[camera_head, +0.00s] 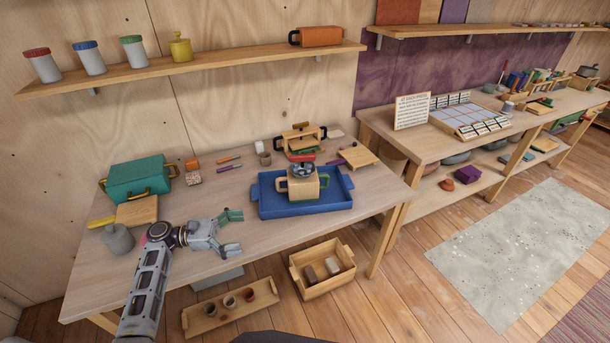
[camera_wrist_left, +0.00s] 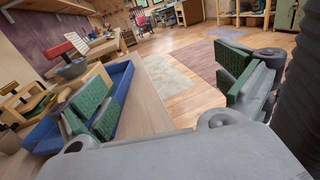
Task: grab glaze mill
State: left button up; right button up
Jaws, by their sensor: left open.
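What looks like the glaze mill (camera_head: 302,187) stands upright in a blue tray (camera_head: 267,207) on the workbench. It has a pale wooden body with side handles, a metal bowl on top and a red bar above. In the left wrist view, its red-topped bowl (camera_wrist_left: 72,68) shows at the left, partly hidden behind a finger. My left gripper (camera_head: 233,232) is open and empty over the front of the bench, left of the tray and apart from it. Its green-padded fingers (camera_wrist_left: 170,98) are spread wide in the wrist view. My right gripper is not in view.
Behind the tray stands a wooden frame with dark handles (camera_head: 300,137). A teal box (camera_head: 140,182), a wooden block (camera_head: 138,211) and a grey jar (camera_head: 117,239) lie left of my arm. The benchtop between gripper and tray is clear. A shelf (camera_head: 200,66) runs above.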

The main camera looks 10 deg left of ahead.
aim_at(303, 184)
jog(key=i, duration=0.95)
